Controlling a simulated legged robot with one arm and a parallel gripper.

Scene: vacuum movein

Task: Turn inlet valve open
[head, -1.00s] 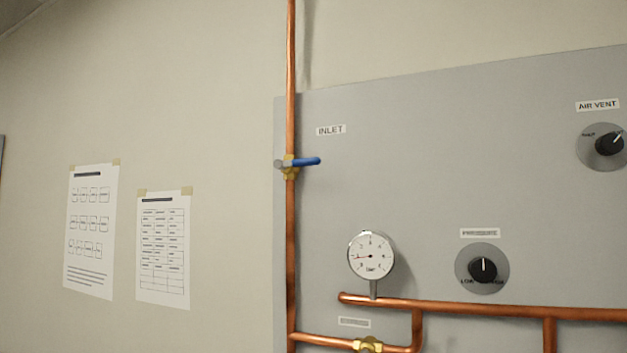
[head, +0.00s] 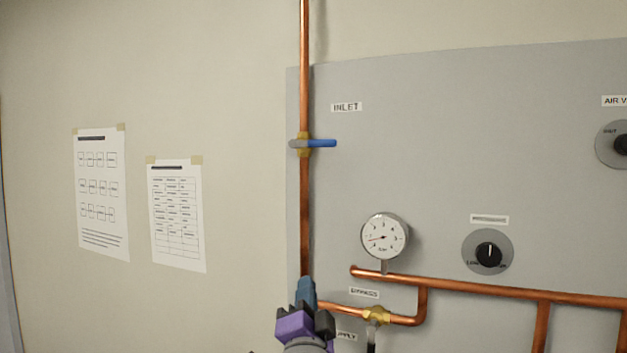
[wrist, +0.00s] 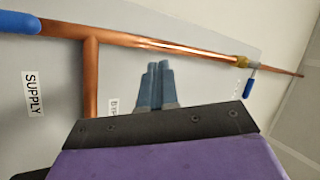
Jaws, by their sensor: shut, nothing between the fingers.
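The inlet valve has a blue lever handle (head: 320,143) on a brass body (head: 304,145), set in the vertical copper pipe (head: 305,215). In the head view the lever points right, crosswise to the pipe, below the INLET label (head: 346,107). In the wrist view a blue lever (wrist: 249,83) hangs off a brass fitting towards the right end of the pipe. My gripper (head: 306,284) is at the bottom of the head view, below the valve and apart from it. Its blue-grey fingers (wrist: 155,74) are together and empty in the wrist view.
A pressure gauge (head: 385,236), a black pressure knob (head: 489,254) and a lower copper pipe (head: 480,289) are right of my gripper. A brass bypass valve (head: 376,315) sits close by. Another blue handle (wrist: 18,22) is beside the SUPPLY label (wrist: 33,94).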

